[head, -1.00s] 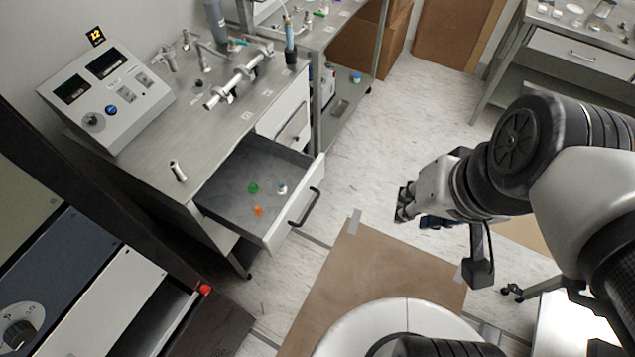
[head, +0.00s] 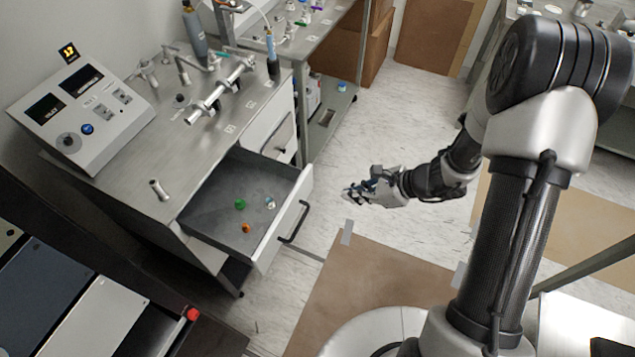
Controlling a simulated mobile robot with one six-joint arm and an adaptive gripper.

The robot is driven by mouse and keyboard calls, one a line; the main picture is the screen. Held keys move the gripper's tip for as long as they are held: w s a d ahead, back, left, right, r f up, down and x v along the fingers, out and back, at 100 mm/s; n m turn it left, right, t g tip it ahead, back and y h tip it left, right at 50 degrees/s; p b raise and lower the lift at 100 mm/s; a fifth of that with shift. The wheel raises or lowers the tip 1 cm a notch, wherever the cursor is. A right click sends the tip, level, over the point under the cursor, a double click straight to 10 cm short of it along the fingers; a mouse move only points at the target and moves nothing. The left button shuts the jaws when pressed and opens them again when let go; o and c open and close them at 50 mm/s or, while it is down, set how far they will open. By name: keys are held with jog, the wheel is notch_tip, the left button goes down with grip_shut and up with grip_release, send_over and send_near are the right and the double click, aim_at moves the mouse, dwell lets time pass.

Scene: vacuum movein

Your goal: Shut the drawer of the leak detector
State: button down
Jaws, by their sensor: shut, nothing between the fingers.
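The drawer (head: 285,215) of the leak detector cabinet (head: 130,205) stands pulled well out toward the right. It has a white front with a black handle (head: 295,222). Inside lie a green piece (head: 240,204), an orange piece (head: 246,228) and a small white piece (head: 270,203). My gripper (head: 347,193) is shut and empty. It is to the right of the drawer front, apart from it, with its fingers pointing left toward the handle side. The gap in depth is hard to judge.
A grey control box (head: 85,112) and metal pipe fittings (head: 220,88) stand on the cabinet top. A second, shut drawer (head: 270,140) is behind the open one. A brown mat (head: 370,285) lies on the floor in front. Floor between my gripper and the drawer is clear.

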jog(key=f, duration=0.2)
jog(key=b, duration=0.3)
send_near(305, 198)
notch_tip(305, 198, down, 3)
jog(key=a, duration=0.1)
jog(key=w+a+b, duration=0.1)
jog(key=a, duration=0.1)
jog(key=shift+f+m, duration=0.1)
jog(key=shift+m, duration=0.2)
